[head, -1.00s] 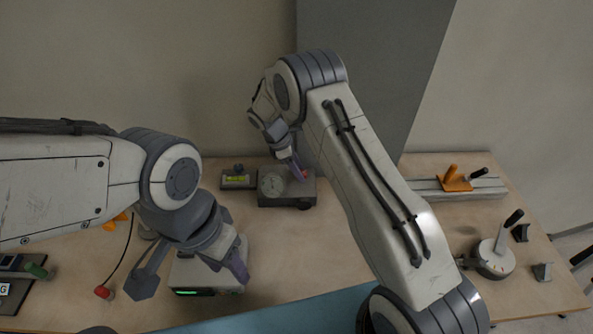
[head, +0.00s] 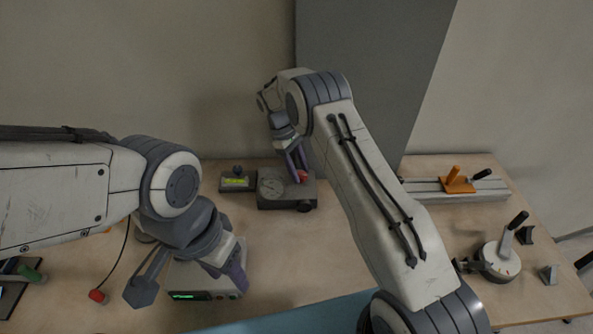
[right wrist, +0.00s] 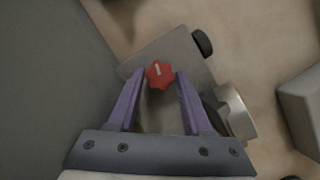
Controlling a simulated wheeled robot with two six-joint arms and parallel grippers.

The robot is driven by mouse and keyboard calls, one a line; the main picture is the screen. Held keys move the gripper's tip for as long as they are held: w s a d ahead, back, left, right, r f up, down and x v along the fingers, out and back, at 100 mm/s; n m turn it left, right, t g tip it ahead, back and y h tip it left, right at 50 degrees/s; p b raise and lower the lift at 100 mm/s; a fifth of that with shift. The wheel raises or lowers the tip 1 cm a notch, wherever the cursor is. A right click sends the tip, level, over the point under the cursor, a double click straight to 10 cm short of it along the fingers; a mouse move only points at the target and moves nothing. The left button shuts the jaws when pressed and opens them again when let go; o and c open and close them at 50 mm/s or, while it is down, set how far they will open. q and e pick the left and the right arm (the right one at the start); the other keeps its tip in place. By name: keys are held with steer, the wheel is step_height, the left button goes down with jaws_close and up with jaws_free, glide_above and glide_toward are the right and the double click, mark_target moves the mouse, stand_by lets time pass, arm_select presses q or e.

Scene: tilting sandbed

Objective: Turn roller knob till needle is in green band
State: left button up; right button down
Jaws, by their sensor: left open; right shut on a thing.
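A dark grey box (head: 287,203) stands at the back middle of the table. A round dial (head: 271,187) is on its top left; its needle and any green band are too small to read. A red lobed knob (head: 302,176) with a pale mark is on its top right. In the right wrist view the knob (right wrist: 159,74) sits between the fingertips of my right gripper (right wrist: 160,76), which is shut on it. A black knob (head: 305,207) is on the box's front side. My left gripper (head: 187,287) is open and empty, over a white box.
A small box with a yellow-green panel (head: 237,182) stands just left of the dial box. The white box with a green display (head: 192,296) is front left. A lever device (head: 498,262) and an orange slider on a rail (head: 456,186) are right.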

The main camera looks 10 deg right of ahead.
steer(key=shift+w+r, duration=0.1)
steer(key=shift+w, duration=0.1)
stand_by(0.3)
steer(key=shift+c, duration=1.9)
jaws_free()
steer(key=shift+o, duration=0.2)
steer(key=shift+s, duration=0.1)
steer(key=shift+a+r, duration=0.1)
steer(key=shift+r, duration=0.05)
steer(key=b+v, duration=0.1)
steer(key=v, duration=0.9)
